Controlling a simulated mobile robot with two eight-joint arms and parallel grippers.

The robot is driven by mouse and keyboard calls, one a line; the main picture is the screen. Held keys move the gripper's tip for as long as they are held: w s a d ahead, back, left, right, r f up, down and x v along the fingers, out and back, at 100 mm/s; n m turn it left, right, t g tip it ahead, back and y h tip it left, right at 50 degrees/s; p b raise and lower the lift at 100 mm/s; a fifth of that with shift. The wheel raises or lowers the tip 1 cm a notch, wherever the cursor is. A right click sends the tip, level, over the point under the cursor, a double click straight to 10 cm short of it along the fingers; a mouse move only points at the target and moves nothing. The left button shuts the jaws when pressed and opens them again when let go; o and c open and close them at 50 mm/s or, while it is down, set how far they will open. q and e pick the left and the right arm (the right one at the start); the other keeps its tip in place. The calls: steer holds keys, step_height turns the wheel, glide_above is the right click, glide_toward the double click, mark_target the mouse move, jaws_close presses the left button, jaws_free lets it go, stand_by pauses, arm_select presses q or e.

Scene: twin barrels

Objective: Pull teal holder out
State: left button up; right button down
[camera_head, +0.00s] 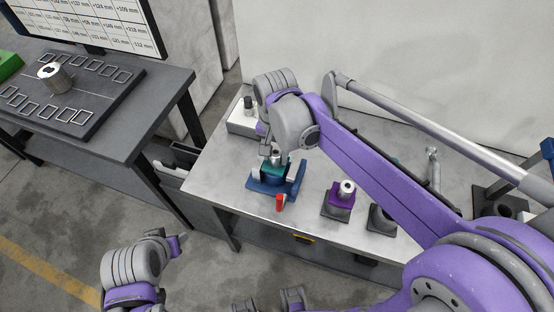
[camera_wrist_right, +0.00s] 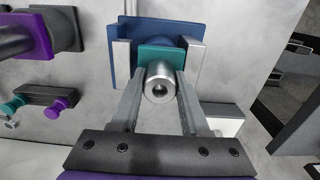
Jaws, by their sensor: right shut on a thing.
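The teal holder (camera_head: 271,163) sits in a blue fixture (camera_head: 262,186) near the left end of the pale table. In the right wrist view the teal holder (camera_wrist_right: 160,53) is a square block with a silver hollow cylinder (camera_wrist_right: 160,84) standing out of it. The blue fixture (camera_wrist_right: 126,66) surrounds it, with pale side rails. My right gripper (camera_wrist_right: 160,78) is shut on the teal holder, one finger on each side of it and the cylinder. In the head view my right wrist partly hides it. My left gripper (camera_head: 174,246) is low at the left, away from the table; its fingers are unclear.
A purple holder (camera_head: 341,196) with a silver cylinder stands to the right, beside a dark block (camera_head: 381,217). A red piece (camera_head: 281,203) is at the fixture's front. A white box (camera_head: 241,124) stands behind left. A dark table (camera_head: 150,105) with a tray is at left.

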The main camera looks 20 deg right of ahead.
arm_select(q)
steer(key=shift+w+r+p, duration=0.15)
steer(key=shift+r+p, duration=0.15)
steer(key=shift+r, duration=0.1)
arm_select(e)
steer(key=shift+r, duration=0.55)
arm_select(q)
steer(key=shift+w+r+p, duration=0.35)
steer(key=shift+r+p, duration=0.15)
steer(key=shift+r, duration=0.25)
steer(key=shift+w+r+p, duration=0.3)
steer(key=shift+r+p, duration=0.25)
steer(key=shift+r, duration=0.25)
steer(key=shift+w+r+p, duration=0.35)
steer(key=shift+r+p, duration=0.15)
steer(key=shift+r, duration=0.25)
arm_select(e)
steer(key=shift+r, duration=3.1)
arm_select(q)
steer(key=shift+s, duration=0.15)
arm_select(e)
steer(key=shift+s+a, duration=0.1)
